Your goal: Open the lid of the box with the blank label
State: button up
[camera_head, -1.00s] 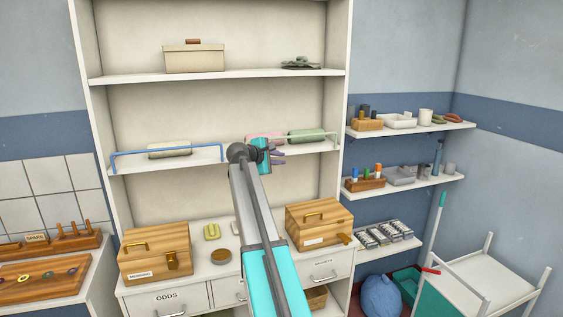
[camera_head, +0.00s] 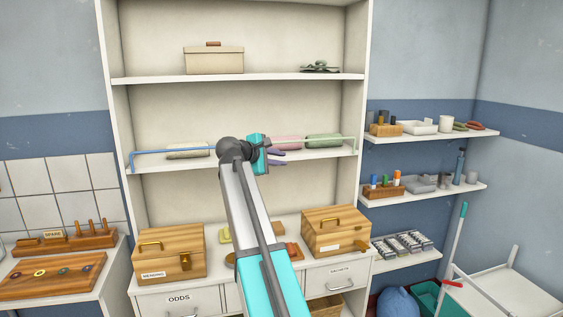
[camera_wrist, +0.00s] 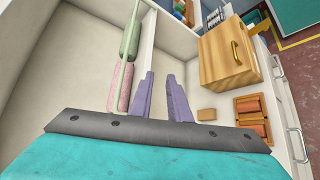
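Two closed wooden boxes with brass handles stand on the cabinet counter. The right box (camera_head: 336,229) has a pale label (camera_head: 326,252) on its front, and I can make out no writing on it. The left box (camera_head: 168,252) has a label with dark print (camera_head: 153,274). My gripper (camera_head: 277,157) is raised in front of the middle shelf, above and to the left of the right box. In the wrist view its purple fingers (camera_wrist: 160,85) are apart with nothing between them. The right box with its handle also shows there (camera_wrist: 228,55), apart from the fingers.
A rail runs along the middle shelf (camera_head: 140,166), close to my gripper, with rolled cloths behind it. Small items, including an orange-brown holder (camera_wrist: 252,120), lie on the counter between the boxes. Side shelves (camera_head: 425,187) with small things are at the right.

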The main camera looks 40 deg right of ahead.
dwell(0.5)
